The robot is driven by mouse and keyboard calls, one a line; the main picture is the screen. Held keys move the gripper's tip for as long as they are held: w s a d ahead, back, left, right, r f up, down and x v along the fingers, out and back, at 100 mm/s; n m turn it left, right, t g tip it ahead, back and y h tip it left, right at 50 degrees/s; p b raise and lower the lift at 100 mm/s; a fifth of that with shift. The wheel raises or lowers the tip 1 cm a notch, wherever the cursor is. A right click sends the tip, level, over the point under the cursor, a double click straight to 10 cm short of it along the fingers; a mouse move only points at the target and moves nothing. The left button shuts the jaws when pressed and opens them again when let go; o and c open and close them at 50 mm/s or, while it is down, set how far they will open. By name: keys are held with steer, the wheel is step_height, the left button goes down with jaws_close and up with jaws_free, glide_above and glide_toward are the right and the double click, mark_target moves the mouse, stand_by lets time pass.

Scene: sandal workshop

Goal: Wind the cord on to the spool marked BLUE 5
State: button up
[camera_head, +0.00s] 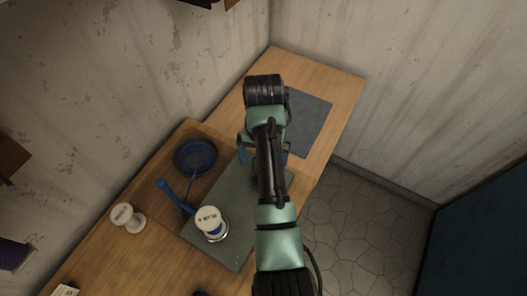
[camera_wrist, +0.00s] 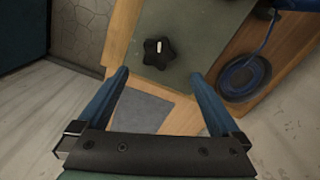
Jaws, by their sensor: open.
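The white-topped spool marked BLUE (camera_head: 209,219) stands upright on the grey-green mat (camera_head: 240,205); the number on its label is too small to read surely. A coil of blue cord (camera_head: 195,157) lies in a dark round dish on the table, and it also shows in the wrist view (camera_wrist: 243,76). A strand runs from it towards a blue bar (camera_head: 172,194) beside the spool. A black star-shaped knob (camera_wrist: 158,52) is on the mat ahead of my gripper (camera_wrist: 160,74). My gripper is open and empty, its blue fingers apart; my arm hides most of it in the head view.
A second, pale spool (camera_head: 128,217) stands on the wooden table at the left. A dark grey pad (camera_head: 308,120) lies at the far end of the table. Walls close off the back and left; tiled floor lies to the right.

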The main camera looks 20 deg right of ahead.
step_height(320, 180, up, 4)
steer(key=shift+r+p, duration=0.1)
steer(key=shift+p, duration=0.25)
stand_by(1.0)
steer(key=s+d+f+n+t+y+b, duration=0.1)
steer(key=s+d+n+t+y+b, duration=0.3)
steer(key=n, duration=0.9)
steer(key=shift+h, duration=0.7)
steer(key=p+x, duration=0.1)
steer(key=x, duration=0.3)
steer(key=s+x, duration=0.1)
steer(key=x, duration=0.3)
steer(key=p+x, duration=0.1)
steer(key=x, duration=0.4)
steer(key=shift+s+a+f+p, duration=0.15)
steer(key=shift+s+a+p, duration=0.05)
steer(key=shift+a+p, duration=0.1)
steer(key=c, duration=1.2)
